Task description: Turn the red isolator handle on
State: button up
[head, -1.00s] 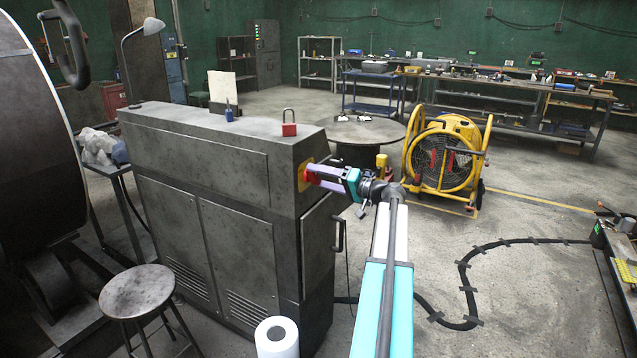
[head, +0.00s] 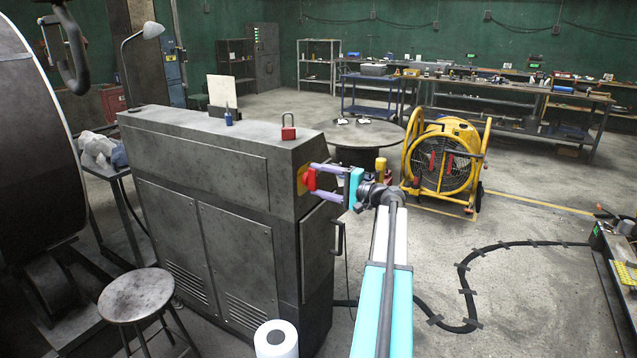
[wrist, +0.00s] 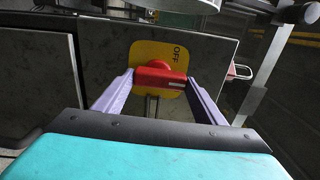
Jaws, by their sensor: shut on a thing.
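The red isolator handle (head: 310,180) sits on a yellow plate (head: 301,178) on the end face of the grey cabinet. In the wrist view the handle (wrist: 160,74) lies as a bar across the yellow plate (wrist: 152,52), which reads "OFF" near its upper right. My gripper (head: 315,182) has one pale purple finger above the handle and one below it in the head view. In the wrist view the fingers of my gripper (wrist: 158,80) stand at the two ends of the bar, shut on it. The lower part of the plate is partly hidden.
A door handle (head: 339,237) sticks out below my gripper. A yellow fan (head: 440,165), a stool (head: 136,295) and a paper roll (head: 276,340) stand around.

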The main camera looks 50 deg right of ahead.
jog(key=shift+f, duration=0.1)
jog(key=o, duration=1)
jog(key=shift+o, duration=0.2)
jog(key=shift+s, duration=0.1)
jog(key=b+v, duration=0.2)
jog(key=v, duration=1.1)
jog(key=shift+s+b, duration=0.3)
jog(key=shift+b, duration=0.1)
